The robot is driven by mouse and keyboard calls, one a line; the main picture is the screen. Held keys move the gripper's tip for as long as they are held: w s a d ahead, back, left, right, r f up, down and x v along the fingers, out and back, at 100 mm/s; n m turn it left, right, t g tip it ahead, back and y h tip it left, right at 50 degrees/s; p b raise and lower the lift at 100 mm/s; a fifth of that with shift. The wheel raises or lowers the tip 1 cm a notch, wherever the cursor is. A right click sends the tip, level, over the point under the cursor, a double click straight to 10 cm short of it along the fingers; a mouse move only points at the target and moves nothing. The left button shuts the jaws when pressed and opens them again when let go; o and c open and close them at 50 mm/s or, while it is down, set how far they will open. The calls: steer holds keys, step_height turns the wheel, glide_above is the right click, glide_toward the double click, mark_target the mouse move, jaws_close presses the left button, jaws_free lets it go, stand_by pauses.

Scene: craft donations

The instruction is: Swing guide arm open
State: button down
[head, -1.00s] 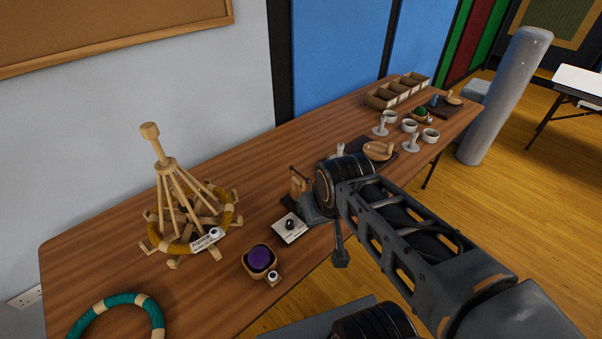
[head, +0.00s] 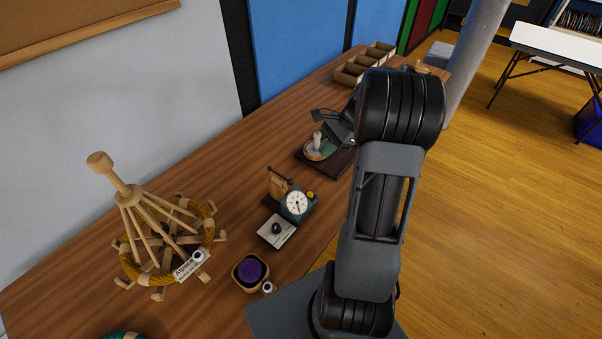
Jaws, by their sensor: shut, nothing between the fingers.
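A small device with a teal housing and white dial (head: 297,203) stands mid-table. Next to it is an upright wooden block (head: 279,188) with a thin dark arm (head: 280,174) at its top. I cannot tell for certain that this is the guide arm. Farther back, a dark board (head: 333,165) carries a round wooden piece with a pale upright post (head: 317,140) and something green. My gripper (head: 320,115) is small in view, above and behind this board, shut and apart from the dial device. My arm covers the area to its right.
A wooden swift (head: 133,198) with a mustard yarn ring stands at left. A white card (head: 276,231) and a bowl with purple contents (head: 250,271) are near the front edge. A divided wooden box (head: 364,66) is at the back. Open floor lies right.

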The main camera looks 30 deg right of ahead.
mark_target(280, 175)
steer(key=w+a+f+m+y+p, duration=0.1)
steer(key=w+a+f+m+p, duration=0.1)
steer(key=a+f, duration=0.5)
steer(key=shift+a+f+p, duration=0.15)
steer(key=shift+f+p, duration=0.4)
steer(key=shift+f, duration=1.05)
steer(key=shift+t, duration=0.3)
